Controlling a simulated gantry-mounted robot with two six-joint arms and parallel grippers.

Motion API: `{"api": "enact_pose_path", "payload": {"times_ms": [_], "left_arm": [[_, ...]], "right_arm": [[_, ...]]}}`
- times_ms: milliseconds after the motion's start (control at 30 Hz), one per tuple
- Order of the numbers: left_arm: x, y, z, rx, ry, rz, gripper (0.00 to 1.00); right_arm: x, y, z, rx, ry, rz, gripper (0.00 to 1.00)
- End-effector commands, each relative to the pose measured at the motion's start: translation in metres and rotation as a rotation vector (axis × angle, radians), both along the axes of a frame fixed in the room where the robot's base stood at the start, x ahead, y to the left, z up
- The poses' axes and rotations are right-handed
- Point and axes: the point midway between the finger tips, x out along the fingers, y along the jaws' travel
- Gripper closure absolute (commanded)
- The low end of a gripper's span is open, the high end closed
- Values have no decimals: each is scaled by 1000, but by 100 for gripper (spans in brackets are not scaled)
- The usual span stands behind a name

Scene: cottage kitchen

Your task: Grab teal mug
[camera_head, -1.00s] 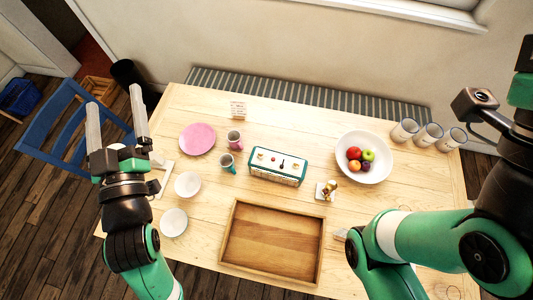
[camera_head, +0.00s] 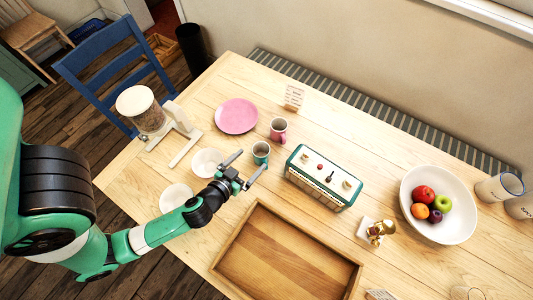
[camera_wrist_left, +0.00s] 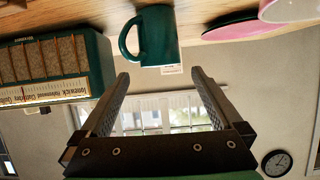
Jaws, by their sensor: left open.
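The teal mug (camera_head: 260,154) stands upright on the wooden table, with the pink mug (camera_head: 278,129) behind it. My left gripper (camera_head: 253,161) is open and empty, its fingertips close to the teal mug on the near side. In the left wrist view, which looks upside down, the teal mug (camera_wrist_left: 160,36) lies ahead of the open left gripper (camera_wrist_left: 160,74). Its handle points left in that view, and the mug is apart from the fingers, not between them. My right gripper is not in view.
A teal-and-white radio (camera_head: 323,177) stands right of the teal mug. White bowls (camera_head: 207,161) (camera_head: 176,197) sit to its left, and a pink plate (camera_head: 237,116) lies behind. A wooden tray (camera_head: 226,243) is in front. A fruit bowl (camera_head: 461,230) stands at right.

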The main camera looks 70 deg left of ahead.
Motion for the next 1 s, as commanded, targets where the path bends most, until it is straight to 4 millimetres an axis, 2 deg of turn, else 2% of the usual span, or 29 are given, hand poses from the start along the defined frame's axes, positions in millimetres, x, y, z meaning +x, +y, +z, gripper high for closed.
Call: {"api": "enact_pose_path", "payload": {"times_ms": [67, 200, 467, 733, 1000], "left_arm": [[11, 11, -2, 0, -5, 10, 0], [28, 21, -12, 0, -4, 4, 0], [38, 27, -18, 0, -4, 2, 0], [72, 52, -35, 1, -4, 3, 0], [76, 54, -37, 1, -4, 1, 0]], "right_arm": [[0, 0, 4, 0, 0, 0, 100], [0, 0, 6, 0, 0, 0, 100], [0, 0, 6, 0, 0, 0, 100], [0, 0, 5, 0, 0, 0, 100], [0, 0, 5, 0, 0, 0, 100]]}}
